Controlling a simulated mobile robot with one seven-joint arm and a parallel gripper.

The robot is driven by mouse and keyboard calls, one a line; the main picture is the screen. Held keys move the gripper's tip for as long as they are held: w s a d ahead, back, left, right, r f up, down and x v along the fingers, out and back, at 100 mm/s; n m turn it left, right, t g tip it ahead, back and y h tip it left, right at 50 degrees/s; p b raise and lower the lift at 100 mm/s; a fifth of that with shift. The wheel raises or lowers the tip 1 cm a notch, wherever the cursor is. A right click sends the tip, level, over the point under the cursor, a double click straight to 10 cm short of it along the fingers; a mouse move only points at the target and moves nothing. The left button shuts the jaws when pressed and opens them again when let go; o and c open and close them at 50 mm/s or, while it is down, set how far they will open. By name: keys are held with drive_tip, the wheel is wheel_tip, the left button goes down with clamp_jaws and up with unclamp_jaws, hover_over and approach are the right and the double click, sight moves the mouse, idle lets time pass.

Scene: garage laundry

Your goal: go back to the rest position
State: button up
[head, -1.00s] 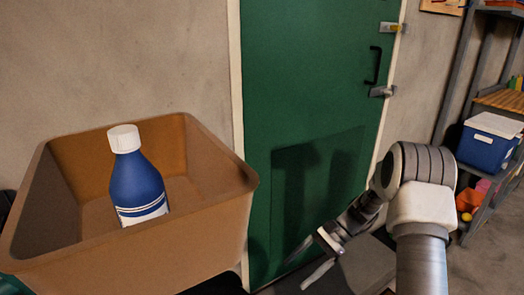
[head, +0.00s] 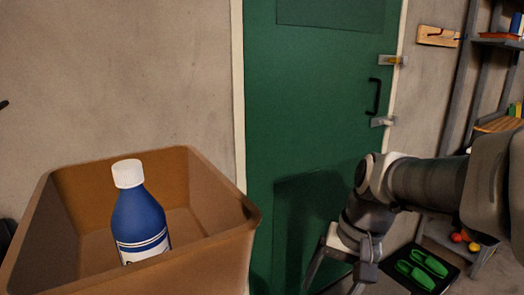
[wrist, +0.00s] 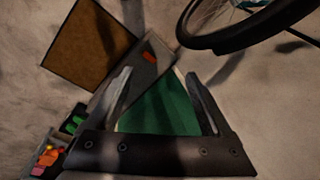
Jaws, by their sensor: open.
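My gripper (head: 335,278) is at the lower right of the head view, in front of the green door (head: 310,120). It is open, and its fingers point down. In the wrist view, the two fingers of my gripper (wrist: 160,95) stand apart with nothing between them. A blue bottle with a white cap (head: 138,215) stands in a brown bin (head: 215,250) at the left of the head view, well away from my gripper.
Green slippers (head: 422,268) lie on a dark mat at the lower right. A shelf unit (head: 490,75) stands at the right edge. The wrist view shows a bicycle wheel (wrist: 190,42) and a brown mat (wrist: 88,45) on the floor.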

drive_tip(key=s+d+r+n+t+h, duration=0.2)
drive_tip(key=s+r+n+t, duration=0.25)
drive_tip(key=s, duration=0.45)
wheel_tip(320, 180, up, 16)
drive_tip(key=p, duration=1.6)
drive_tip(key=shift+w+m, duration=0.15)
drive_tip(key=shift+m, duration=0.3)
drive_tip(key=shift+f, duration=0.15)
drive_tip(key=shift+c, duration=0.3)
drive_tip(key=c, duration=0.5)
drive_tip(key=shift+a, duration=0.25)
